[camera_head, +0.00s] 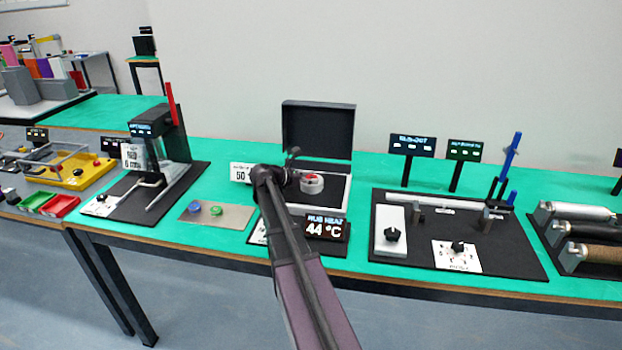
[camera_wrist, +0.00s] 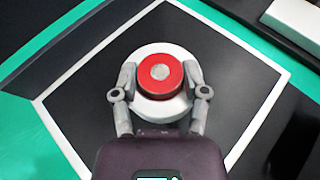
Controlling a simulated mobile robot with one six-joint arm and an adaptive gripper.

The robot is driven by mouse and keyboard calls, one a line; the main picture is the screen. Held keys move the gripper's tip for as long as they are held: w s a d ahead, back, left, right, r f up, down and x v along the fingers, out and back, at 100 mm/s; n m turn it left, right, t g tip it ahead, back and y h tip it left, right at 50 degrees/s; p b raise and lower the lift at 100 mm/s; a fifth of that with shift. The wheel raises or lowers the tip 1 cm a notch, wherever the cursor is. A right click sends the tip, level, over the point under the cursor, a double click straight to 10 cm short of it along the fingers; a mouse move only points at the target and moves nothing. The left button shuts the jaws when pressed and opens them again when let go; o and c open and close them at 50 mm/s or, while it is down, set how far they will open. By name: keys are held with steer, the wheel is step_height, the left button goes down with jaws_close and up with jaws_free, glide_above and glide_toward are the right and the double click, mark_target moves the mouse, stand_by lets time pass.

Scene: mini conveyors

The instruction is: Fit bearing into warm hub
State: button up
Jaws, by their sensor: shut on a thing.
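A red ring with a grey centre, which I take as the bearing (camera_wrist: 147,86), is between the two fingers of my gripper (camera_wrist: 160,72) in the wrist view. My gripper is shut on it. A round white piece, which I take as the hub (camera_wrist: 160,50), lies under and around the ring. From above the two look nearly concentric; I cannot tell whether the ring is seated in the hub or just above it. In the head view the white hub (camera_head: 312,189) with red on top sits on the heater station (camera_head: 335,196), beside my gripper (camera_head: 293,176).
A black lid (camera_head: 318,130) stands open behind the station. A display (camera_head: 326,227) in front reads HUB HEAT 44 °C. A blue ring (camera_head: 194,208) and a green ring (camera_head: 215,210) lie on a beige plate to the left. Another fixture board (camera_head: 500,262) stands to the right.

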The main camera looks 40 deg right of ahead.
steer(key=shift+s+a+f, duration=0.1)
steer(key=shift+f, duration=0.15)
steer(key=o, duration=1.2)
steer(key=shift+f, duration=0.1)
steer(key=shift+c, duration=0.2)
steer(key=shift+r+p, duration=0.45)
steer(key=shift+r, duration=0.05)
steer(key=shift+a+r+p, duration=0.15)
steer(key=shift+r+p, duration=0.15)
steer(key=p+v, duration=0.4)
steer(key=v, duration=0.7)
steer(key=shift+w+a+r, duration=0.1)
steer(key=shift+w+a, duration=0.05)
steer(key=shift+w, duration=0.05)
